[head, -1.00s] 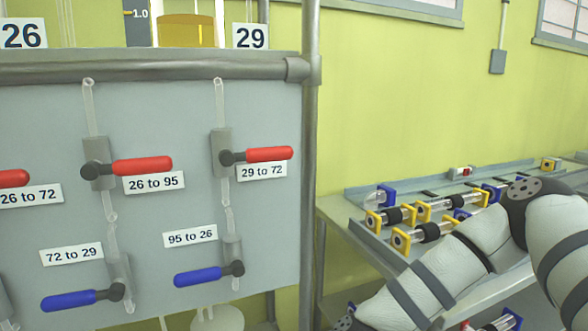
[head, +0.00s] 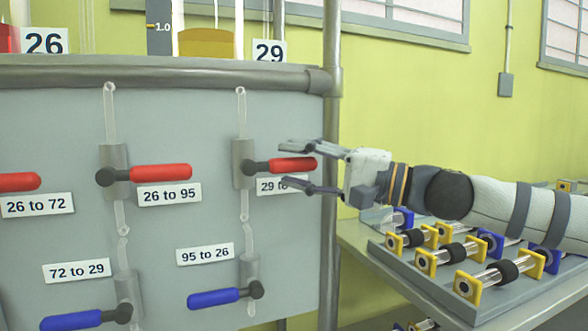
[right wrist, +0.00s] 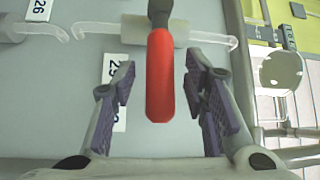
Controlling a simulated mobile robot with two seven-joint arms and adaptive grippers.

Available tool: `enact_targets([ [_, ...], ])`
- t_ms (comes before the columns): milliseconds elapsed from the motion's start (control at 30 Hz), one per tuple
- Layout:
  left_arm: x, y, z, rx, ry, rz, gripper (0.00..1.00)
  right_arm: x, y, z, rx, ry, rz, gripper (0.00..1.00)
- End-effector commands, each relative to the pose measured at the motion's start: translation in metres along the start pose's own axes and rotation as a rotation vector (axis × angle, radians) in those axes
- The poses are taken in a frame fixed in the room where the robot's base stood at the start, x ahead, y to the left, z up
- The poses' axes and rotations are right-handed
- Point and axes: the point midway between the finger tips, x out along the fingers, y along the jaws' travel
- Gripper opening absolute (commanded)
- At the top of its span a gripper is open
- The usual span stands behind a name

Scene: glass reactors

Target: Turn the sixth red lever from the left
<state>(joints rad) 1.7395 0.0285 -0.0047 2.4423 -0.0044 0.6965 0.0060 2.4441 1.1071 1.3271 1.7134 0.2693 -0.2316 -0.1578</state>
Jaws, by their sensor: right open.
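Three red levers show on the grey panel in the head view, all pointing right: one at the left edge (head: 18,182) above the label "26 to 72", one above "26 to 95" (head: 160,172), and the rightmost (head: 292,165) above a partly hidden label starting with "29". My right gripper (head: 283,167) is open, its fingers above and below the rightmost lever. In the right wrist view this red lever (right wrist: 160,85) lies between the open fingers, with gaps on both sides. My left gripper is not in view.
Blue levers (head: 213,298) sit lower on the panel (head: 60,130). A metal post (head: 331,120) stands right of the panel, behind my right gripper. A tray (head: 500,309) with several glass tubes on yellow and blue holders is at the lower right.

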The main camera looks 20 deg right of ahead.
Motion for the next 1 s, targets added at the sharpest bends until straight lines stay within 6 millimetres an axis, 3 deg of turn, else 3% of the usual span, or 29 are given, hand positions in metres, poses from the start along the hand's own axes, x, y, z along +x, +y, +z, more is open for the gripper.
enact_targets([
  [333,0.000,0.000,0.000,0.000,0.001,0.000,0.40,0.009,0.000,0.000,-0.001,0.000,0.000,0.41],
  [533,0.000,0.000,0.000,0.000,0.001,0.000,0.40,0.009,0.000,0.000,0.000,0.000,0.000,0.00],
  [800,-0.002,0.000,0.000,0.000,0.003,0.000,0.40,0.009,-0.001,-0.001,-0.005,0.000,0.005,0.00],
  [1000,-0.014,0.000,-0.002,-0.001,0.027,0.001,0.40,0.009,-0.008,-0.017,-0.047,-0.006,0.040,0.00],
])
